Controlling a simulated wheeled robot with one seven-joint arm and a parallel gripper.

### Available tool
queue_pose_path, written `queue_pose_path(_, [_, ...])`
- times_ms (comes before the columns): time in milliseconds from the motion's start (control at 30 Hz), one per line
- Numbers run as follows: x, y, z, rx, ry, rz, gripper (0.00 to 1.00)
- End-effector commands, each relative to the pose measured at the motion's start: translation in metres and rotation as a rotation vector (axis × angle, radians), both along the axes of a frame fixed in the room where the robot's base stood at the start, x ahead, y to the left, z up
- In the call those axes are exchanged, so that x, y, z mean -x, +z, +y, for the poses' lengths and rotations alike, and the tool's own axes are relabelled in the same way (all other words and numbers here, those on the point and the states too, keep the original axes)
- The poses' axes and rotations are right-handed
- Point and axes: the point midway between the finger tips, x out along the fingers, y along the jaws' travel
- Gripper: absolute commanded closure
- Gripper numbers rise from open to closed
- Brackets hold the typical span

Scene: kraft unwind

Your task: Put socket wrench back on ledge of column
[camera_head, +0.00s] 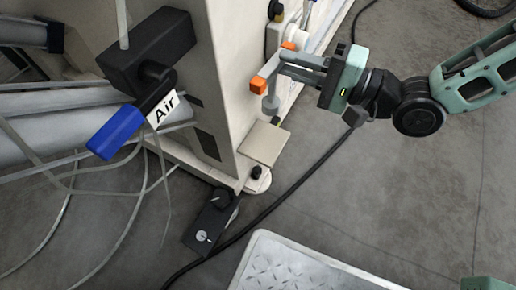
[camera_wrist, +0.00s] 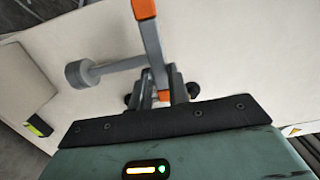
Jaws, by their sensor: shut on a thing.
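The socket wrench (camera_head: 270,75) has a grey bar with orange ends and a grey socket (camera_head: 271,103) pointing down. My gripper (camera_head: 284,66) is shut on it and holds it beside the beige column (camera_head: 232,70). The wrench also shows in the wrist view (camera_wrist: 152,42), with its socket sticking out to the left. The ledge (camera_head: 264,143) is a small flat beige plate low on the column, below the wrench in the head view. It shows bare. In the wrist view, a beige plate (camera_wrist: 20,82) at the left edge appears to be this ledge.
A black block with a blue lever (camera_head: 116,132) tagged "Air" is on the column's left side. A black pedal-like box (camera_head: 212,226) and a black cable (camera_head: 300,180) lie on the floor. A metal tread plate (camera_head: 300,268) is at the bottom. Grey floor is open at right.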

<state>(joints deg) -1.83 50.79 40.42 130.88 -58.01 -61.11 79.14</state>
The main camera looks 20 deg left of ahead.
Motion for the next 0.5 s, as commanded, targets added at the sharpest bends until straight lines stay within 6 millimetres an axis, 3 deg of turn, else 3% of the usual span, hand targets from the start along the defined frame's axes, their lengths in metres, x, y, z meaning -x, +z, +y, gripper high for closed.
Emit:
queue_pose_path(267, [0.012,-0.026,0.006,-0.001,0.044,0.001,1.0])
queue_pose_path(500, [0.012,-0.069,0.006,-0.001,0.042,0.001,1.0])
